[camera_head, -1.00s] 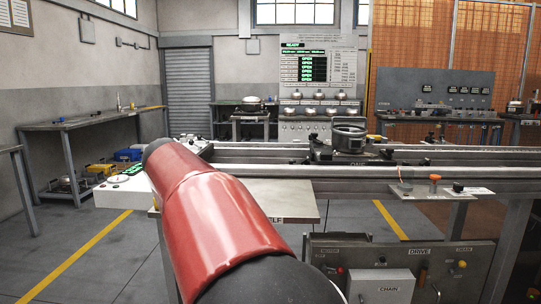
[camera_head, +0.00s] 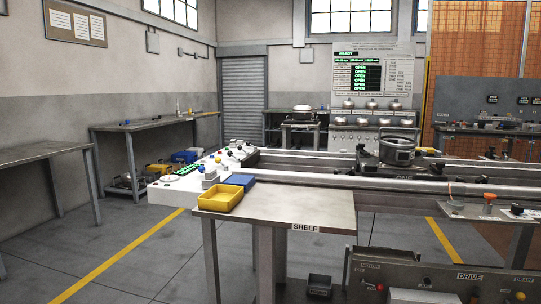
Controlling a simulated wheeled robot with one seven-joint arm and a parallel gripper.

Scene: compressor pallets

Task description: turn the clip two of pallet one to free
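Pallet one (camera_head: 372,181) sits on the conveyor rails right of centre, with the word ONE on its front edge. A dark grey round compressor housing (camera_head: 397,150) stands upright on it. Small dark fittings show beside the housing on the pallet, but they are too small to tell which is clip two or how it is turned. My gripper and arm are not in this view.
A shelf (camera_head: 300,212) in front of the rails holds a yellow tray (camera_head: 220,200) and a blue tray (camera_head: 240,181). A white control panel (camera_head: 175,190) with buttons stands at the rails' left end. A drive box (camera_head: 440,275) is at lower right. The floor at left is clear.

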